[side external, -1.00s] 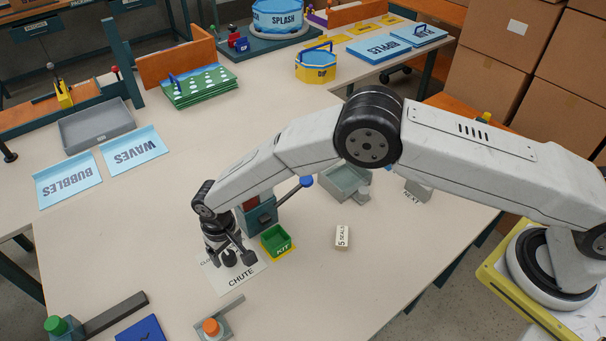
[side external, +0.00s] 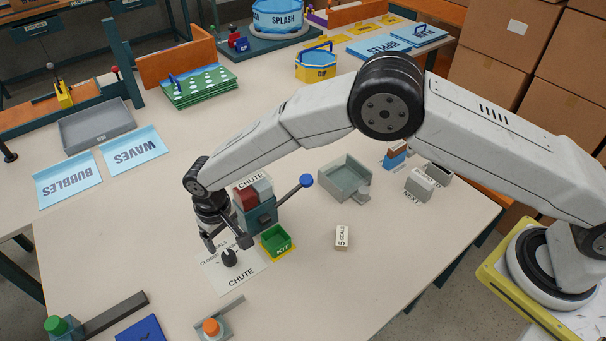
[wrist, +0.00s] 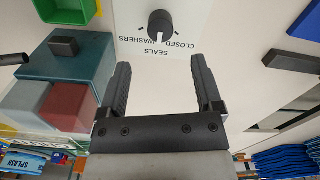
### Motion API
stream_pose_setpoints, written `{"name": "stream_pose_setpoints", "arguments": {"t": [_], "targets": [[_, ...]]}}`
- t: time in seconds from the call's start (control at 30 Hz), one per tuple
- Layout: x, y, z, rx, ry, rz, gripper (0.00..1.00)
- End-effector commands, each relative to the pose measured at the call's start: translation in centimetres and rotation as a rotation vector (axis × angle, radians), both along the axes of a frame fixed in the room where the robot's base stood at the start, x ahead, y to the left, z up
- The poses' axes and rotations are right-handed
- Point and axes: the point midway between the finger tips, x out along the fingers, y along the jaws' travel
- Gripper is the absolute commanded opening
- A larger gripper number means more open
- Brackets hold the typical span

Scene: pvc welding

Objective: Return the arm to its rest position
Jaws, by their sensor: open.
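My gripper (side external: 228,241) is open and empty, above the white sheet labelled CHUTE (side external: 240,283). It also shows in the wrist view (wrist: 165,85), with the two dark fingers spread apart. A black knob (side external: 229,258) with a slot stands on the sheet, below the fingers and apart from them. It also shows in the wrist view (wrist: 160,24), by the words SEALS, CLOSED and WASHERS. My arm reaches in from the right, bent high over the table.
Close to my gripper stand a teal chute block (side external: 262,214) with a blue-tipped lever (side external: 306,181) and a green KIT tray (side external: 277,239). A grey tray (side external: 345,178) and a 5 SEALS block (side external: 342,237) lie to the right.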

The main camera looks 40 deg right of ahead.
Motion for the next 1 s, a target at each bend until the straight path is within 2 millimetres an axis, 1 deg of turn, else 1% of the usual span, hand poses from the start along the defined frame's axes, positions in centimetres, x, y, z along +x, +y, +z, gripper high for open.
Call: {"name": "stream_pose_setpoints", "arguments": {"t": [0.17, 0.37, 0.57, 0.77, 0.87, 1.0], "targets": [[0.1, -1.0, 0.6, -0.002, 0.000, -0.008, 0.84], [0.4, -3.8, 2.6, 0.004, -0.010, -0.030, 0.84], [0.6, -7.8, 5.2, 0.017, -0.033, -0.057, 0.84], [-0.1, -12.3, 7.9, 0.027, -0.057, -0.088, 0.84], [-0.8, -14.7, 9.2, 0.032, -0.072, -0.104, 0.84], [-2.4, -18.3, 11.0, 0.038, -0.094, -0.129, 0.84]]}}
